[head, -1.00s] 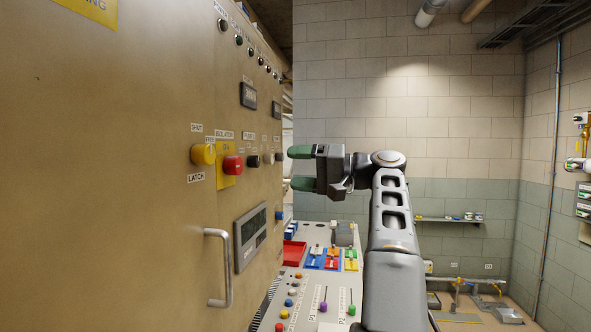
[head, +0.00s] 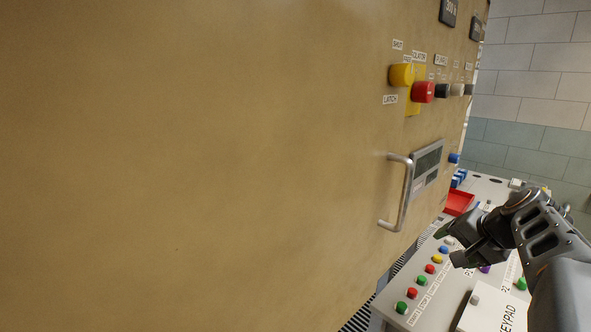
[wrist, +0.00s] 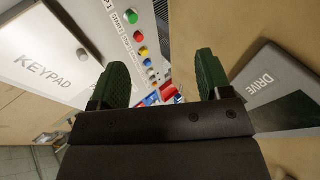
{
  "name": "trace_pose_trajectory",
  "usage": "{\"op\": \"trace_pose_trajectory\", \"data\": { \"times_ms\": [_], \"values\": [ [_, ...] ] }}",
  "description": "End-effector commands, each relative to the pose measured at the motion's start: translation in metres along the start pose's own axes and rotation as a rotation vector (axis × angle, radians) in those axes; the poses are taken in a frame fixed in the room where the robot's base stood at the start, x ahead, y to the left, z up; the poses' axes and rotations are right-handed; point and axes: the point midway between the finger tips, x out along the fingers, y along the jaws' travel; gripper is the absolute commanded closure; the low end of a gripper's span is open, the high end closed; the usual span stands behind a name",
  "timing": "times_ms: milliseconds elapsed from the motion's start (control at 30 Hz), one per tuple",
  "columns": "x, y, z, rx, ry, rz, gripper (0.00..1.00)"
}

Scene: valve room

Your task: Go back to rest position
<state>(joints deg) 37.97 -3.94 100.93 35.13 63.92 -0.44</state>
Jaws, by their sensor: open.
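My gripper (head: 449,246) is in the lower right of the head view, in front of the sloped button console and to the right of the cabinet's handle. Its two green-padded fingers stand apart with nothing between them. In the wrist view my gripper (wrist: 160,82) is also open and empty, with the console's coloured buttons (wrist: 137,37) beyond the fingers. The arm is bent low at the right edge of the head view.
A tan cabinet (head: 200,150) fills the left, with a metal handle (head: 405,195), a yellow knob (head: 401,75) and a red button (head: 423,92). A keypad box (head: 490,312) sits on the console below my arm. A red tray (head: 459,202) lies farther back. A drive panel (wrist: 275,88) is close at right in the wrist view.

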Motion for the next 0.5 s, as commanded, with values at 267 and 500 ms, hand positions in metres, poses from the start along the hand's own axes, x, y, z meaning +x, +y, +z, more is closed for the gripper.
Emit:
{"op": "trace_pose_trajectory", "data": {
  "times_ms": [267, 500],
  "values": [
    [0.057, 0.053, 0.171, -0.501, -0.167, 0.356, 0.28],
    [0.06, 0.057, 0.249, -0.802, -0.228, 0.362, 0.28]
  ]
}}
